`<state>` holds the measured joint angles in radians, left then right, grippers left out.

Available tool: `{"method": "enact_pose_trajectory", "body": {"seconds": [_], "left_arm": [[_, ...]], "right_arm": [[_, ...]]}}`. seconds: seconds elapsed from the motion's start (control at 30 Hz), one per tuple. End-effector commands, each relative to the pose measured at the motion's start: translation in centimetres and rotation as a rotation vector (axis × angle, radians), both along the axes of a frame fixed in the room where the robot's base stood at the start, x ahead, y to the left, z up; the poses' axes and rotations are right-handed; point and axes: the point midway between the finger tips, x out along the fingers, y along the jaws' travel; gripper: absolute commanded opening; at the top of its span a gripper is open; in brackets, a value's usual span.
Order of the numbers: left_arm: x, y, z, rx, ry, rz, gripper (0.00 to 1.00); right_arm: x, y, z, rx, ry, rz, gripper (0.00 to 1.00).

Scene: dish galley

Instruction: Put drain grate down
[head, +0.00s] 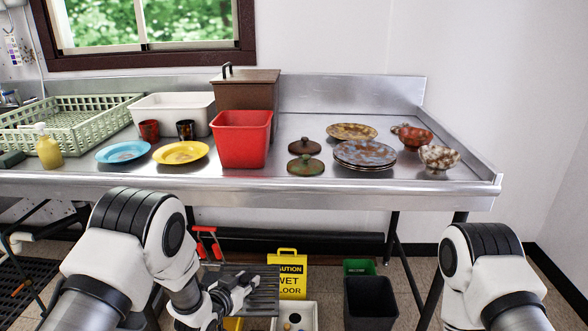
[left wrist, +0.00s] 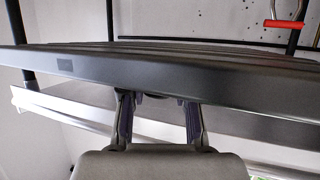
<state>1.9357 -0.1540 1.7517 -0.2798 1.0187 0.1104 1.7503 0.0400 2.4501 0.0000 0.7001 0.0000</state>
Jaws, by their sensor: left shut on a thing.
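The drain grate (head: 264,292) is a dark grey slatted panel, low in front of the steel counter in the head view. My left gripper (head: 240,287) is shut on its near edge. In the left wrist view the grate (left wrist: 220,88) spans the picture as a broad dark slab, with both fingers of the gripper (left wrist: 158,100) at its edge. The grate's underside and what lies directly beneath it are partly hidden. My right arm shows at the right of the head view, but its gripper is out of frame.
The steel counter (head: 300,186) holds a red bin (head: 242,140), a green rack (head: 70,125), plates and bowls. On the floor stand a yellow wet-floor sign (head: 290,277), a black bin (head: 370,303) and a white container (head: 308,316).

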Motion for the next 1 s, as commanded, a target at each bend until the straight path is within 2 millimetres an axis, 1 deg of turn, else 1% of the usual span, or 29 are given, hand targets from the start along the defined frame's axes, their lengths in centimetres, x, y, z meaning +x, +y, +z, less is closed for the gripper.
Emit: {"method": "enact_pose_trajectory", "body": {"seconds": [0.03, 0.07, 0.1, 0.17, 0.2, 0.33, 0.43, 0.47, 0.5, 0.57, 0.7, 0.77, 0.87, 0.9, 1.0], "left_arm": [[0.0, 0.2, 5.6, 0.001, -0.005, 0.015, 0.00], [-0.2, 0.4, 7.2, 0.002, -0.003, 0.027, 0.00], [-0.4, 0.6, 9.4, 0.002, -0.002, 0.042, 0.00], [-0.9, 1.0, 12.1, 0.002, -0.001, 0.067, 0.00], [-1.2, 1.4, 13.9, 0.001, -0.002, 0.085, 0.00], [-2.5, 2.5, 18.0, 0.002, 0.000, 0.142, 0.00], [-4.0, 3.7, 20.1, 0.003, 0.003, 0.196, 0.00], [-4.8, 4.2, 20.5, 0.003, 0.003, 0.218, 0.00], [-5.9, 4.9, 19.9, 0.004, 0.006, 0.251, 0.00], [-7.1, 5.8, 18.3, 0.004, 0.007, 0.287, 0.00], [-9.0, 7.3, 17.2, 0.002, 0.002, 0.359, 0.00], [-9.7, 7.5, 16.8, 0.001, 0.003, 0.377, 0.00], [-12.6, 7.5, 15.3, 0.004, 0.009, 0.382, 0.00], [-13.9, 7.5, 14.8, 0.003, 0.009, 0.383, 0.00], [-16.6, 7.5, 14.1, 0.003, 0.005, 0.379, 0.00]], "right_arm": [[0.0, 0.0, 4.1, 0.000, 0.000, 0.000, 0.40], [0.0, 0.0, 5.1, 0.000, 0.000, 0.000, 0.40], [0.0, 0.0, 6.4, 0.000, 0.000, 0.000, 0.40], [0.0, 0.0, 8.1, 0.000, 0.000, 0.000, 0.40], [0.0, 0.0, 9.2, 0.000, 0.000, 0.000, 0.40], [0.0, 0.0, 12.0, 0.000, 0.000, 0.000, 0.40], [0.0, 0.0, 13.7, 0.000, 0.000, 0.000, 0.40], [0.0, 0.0, 14.2, 0.000, 0.000, 0.000, 0.40], [0.0, 0.0, 14.2, 0.000, 0.000, 0.000, 0.40], [0.0, 0.0, 13.4, 0.000, 0.000, 0.000, 0.40], [0.0, 0.0, 13.4, 0.000, 0.001, 0.000, 0.40], [0.0, 0.0, 13.4, 0.000, 0.001, 0.000, 0.40], [0.0, 0.0, 13.4, 0.000, 0.000, 0.000, 0.40], [0.0, 0.0, 13.4, 0.000, 0.000, 0.000, 0.40], [0.0, 0.0, 13.4, 0.000, 0.000, 0.000, 0.40]]}}
